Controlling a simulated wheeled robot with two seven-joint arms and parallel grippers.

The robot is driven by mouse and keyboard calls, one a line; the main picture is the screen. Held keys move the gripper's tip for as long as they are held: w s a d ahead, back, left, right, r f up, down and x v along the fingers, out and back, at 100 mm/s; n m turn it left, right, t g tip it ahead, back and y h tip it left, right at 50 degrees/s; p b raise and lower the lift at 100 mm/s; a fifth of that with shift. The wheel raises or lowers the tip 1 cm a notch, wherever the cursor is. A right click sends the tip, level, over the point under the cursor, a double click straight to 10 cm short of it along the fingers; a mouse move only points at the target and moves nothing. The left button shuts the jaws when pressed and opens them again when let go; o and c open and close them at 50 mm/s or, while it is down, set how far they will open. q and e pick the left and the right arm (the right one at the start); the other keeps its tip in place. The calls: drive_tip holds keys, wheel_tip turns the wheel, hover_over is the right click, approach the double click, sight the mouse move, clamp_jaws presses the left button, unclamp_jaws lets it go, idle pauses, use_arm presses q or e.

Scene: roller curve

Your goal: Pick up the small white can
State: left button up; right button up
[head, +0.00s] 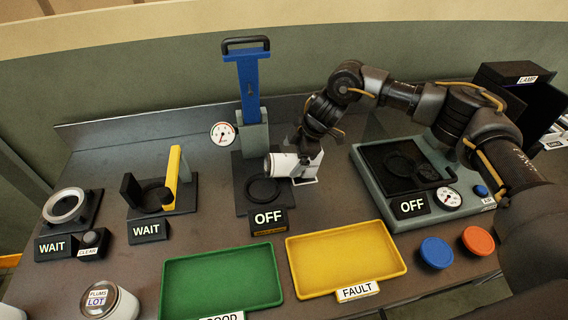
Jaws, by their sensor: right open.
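A white can (113,302) with a metal lid and a "PLUMS LOT" label stands upright at the lower left, its bottom cut off by the frame edge. Part of another white round thing (10,313) shows in the bottom left corner. My right gripper (284,168) is open and points down-left, beside the black round pad of the blue press, far from the labelled can. A white, rounded shape shows at the gripper; I cannot tell whether it is a small can or part of the gripper. My left gripper is out of view.
The blue-handled press (248,85) with a gauge stands at the back centre. A green tray (170,290) and a yellow tray (345,228) lie in front, both empty. A grey tester (470,204), blue button (436,252) and orange button (478,241) are at right. Two WAIT stations stand left.

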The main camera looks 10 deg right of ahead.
sight(287, 158)
drive_tip(key=x, duration=0.1)
drive_tip(key=p+x, duration=0.1)
drive_tip(key=x, duration=0.1)
drive_tip(key=shift+w+a+f, duration=0.1)
drive_tip(key=shift+a+f, duration=0.1)
drive_tip(key=shift+a, duration=0.2)
drive_tip(key=shift+f, duration=0.3)
drive_tip(key=shift+c, duration=0.4)
drive_tip(key=shift+w+r, duration=0.1)
drive_tip(key=c, duration=1.4)
drive_tip(key=shift+o, duration=0.2)
drive_tip(key=shift+r, duration=0.1)
